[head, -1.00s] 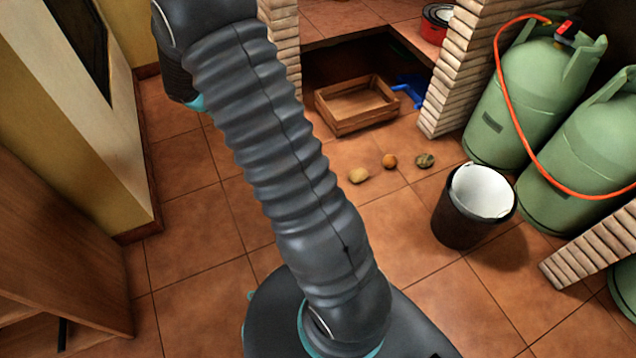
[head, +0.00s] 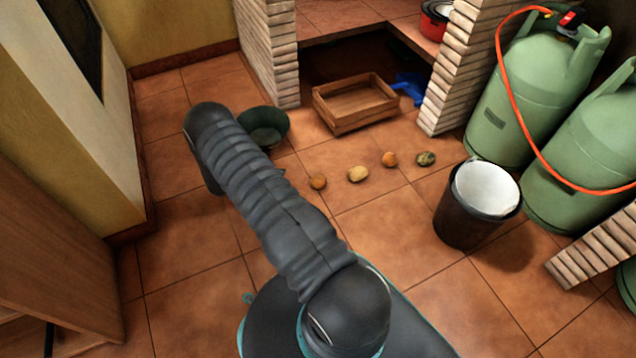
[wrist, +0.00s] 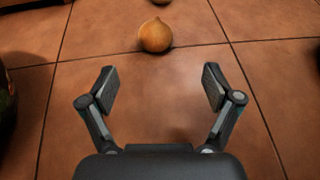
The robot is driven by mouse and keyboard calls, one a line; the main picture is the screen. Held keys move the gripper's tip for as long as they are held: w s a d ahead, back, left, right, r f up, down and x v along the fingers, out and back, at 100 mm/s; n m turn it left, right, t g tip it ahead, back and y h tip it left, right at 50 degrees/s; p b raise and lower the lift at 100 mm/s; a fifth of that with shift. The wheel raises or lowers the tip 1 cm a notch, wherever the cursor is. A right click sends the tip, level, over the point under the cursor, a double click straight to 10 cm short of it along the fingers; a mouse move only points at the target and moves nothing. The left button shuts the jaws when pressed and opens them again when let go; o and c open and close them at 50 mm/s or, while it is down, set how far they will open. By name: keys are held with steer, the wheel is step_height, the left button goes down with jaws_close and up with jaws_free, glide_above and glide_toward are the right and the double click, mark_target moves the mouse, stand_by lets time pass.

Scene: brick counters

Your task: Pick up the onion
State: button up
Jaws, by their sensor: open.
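The onion (wrist: 155,34) is round and golden-brown with a small pointed tip. It lies on the tiled floor in the upper middle of the wrist view, apart from my gripper. My gripper (wrist: 158,88) is open and empty, its two fingers spread with bare floor between them. The onion lies ahead of the fingertips, roughly centred between them. In the head view the onion appears to be the leftmost of a row of round items (head: 318,181), just right of my arm. My arm hides most of the gripper there.
A tan potato-like item (head: 358,173), an orange-brown one (head: 389,159) and a dark mottled one (head: 425,158) continue the row. A wooden crate (head: 345,122) and green tub (head: 265,125) stand behind. A black bin (head: 465,220) and green gas cylinders (head: 510,105) stand right.

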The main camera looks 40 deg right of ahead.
glide_toward(321, 178)
steer(key=d+f, duration=0.1)
steer(key=f, duration=0.1)
steer(key=s+d+f, duration=0.1)
steer(key=d+f, duration=0.1)
steer(key=shift+s+d, duration=0.15)
steer(key=shift+w+f+b+x, duration=0.1)
steer(key=shift+w+b+x, duration=0.1)
steer(key=shift+x, duration=0.7)
steer(key=shift+w+f+b+x, duration=0.1)
steer(key=shift+b+x, duration=0.1)
steer(key=shift+x, duration=0.7)
steer(key=shift+w+f+b+x, duration=0.1)
steer(key=shift+b+x, duration=0.1)
steer(key=shift+x, duration=0.65)
steer(key=c, duration=1.3)
